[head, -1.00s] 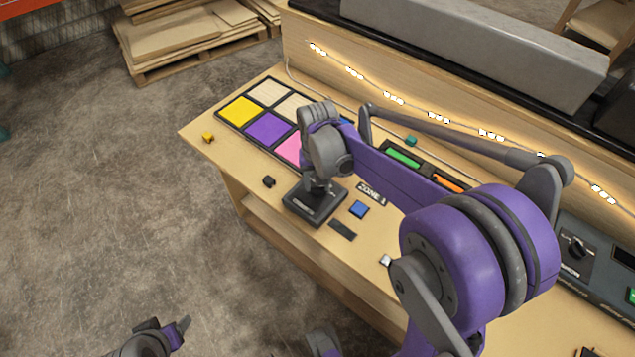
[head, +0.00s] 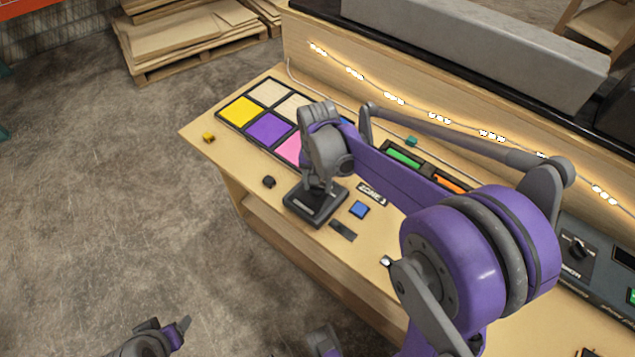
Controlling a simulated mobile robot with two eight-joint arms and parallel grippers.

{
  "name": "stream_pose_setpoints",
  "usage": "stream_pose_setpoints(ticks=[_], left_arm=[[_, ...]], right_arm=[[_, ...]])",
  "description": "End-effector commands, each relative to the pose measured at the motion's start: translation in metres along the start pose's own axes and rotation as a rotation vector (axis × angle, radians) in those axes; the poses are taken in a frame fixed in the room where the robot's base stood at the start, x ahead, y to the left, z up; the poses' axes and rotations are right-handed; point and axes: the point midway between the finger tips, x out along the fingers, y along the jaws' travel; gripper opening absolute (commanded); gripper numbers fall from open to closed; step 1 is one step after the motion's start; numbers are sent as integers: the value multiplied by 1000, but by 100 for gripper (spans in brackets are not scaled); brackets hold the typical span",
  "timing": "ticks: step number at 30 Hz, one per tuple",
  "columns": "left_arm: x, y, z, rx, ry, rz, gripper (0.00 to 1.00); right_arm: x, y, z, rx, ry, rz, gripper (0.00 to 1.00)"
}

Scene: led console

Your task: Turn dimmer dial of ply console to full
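The plywood console (head: 300,267) runs from the upper left to the lower right. A small black box (head: 328,212) sits near its front edge, with my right gripper (head: 318,186) directly above it. The gripper points down at the box's top; its fingers and any dial there are mostly hidden by the wrist, so I cannot tell whether they are closed. Another black dial (head: 577,247) is on the grey panel at the right. My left gripper (head: 180,330) is at the bottom left, off the console, and its finger opening is unclear.
Coloured tiles (head: 268,128) lie in a tray at the console's left end. Lit LEDs (head: 439,118) line the back board.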

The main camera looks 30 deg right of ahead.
Motion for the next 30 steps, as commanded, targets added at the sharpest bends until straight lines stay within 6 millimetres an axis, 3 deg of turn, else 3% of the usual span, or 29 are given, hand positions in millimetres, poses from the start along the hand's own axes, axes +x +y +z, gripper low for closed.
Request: stream_pose_setpoints(ticks=[1, 3, 14, 30], left_arm=[[0, 0, 0, 0, 0, 0, 63], [0, 0, 0, 0, 0, 0, 63], [-1, 0, 0, 0, 0, 0, 63], [-10, 0, -7, 0, 4, 0, 63]], right_arm=[[0, 0, 0, 0, 0, 0, 65], [0, 0, 0, -1, 0, 0, 78], [-4, 0, 0, -2, 0, 0, 78], [-97, 0, 0, -1, 0, 0, 78]])
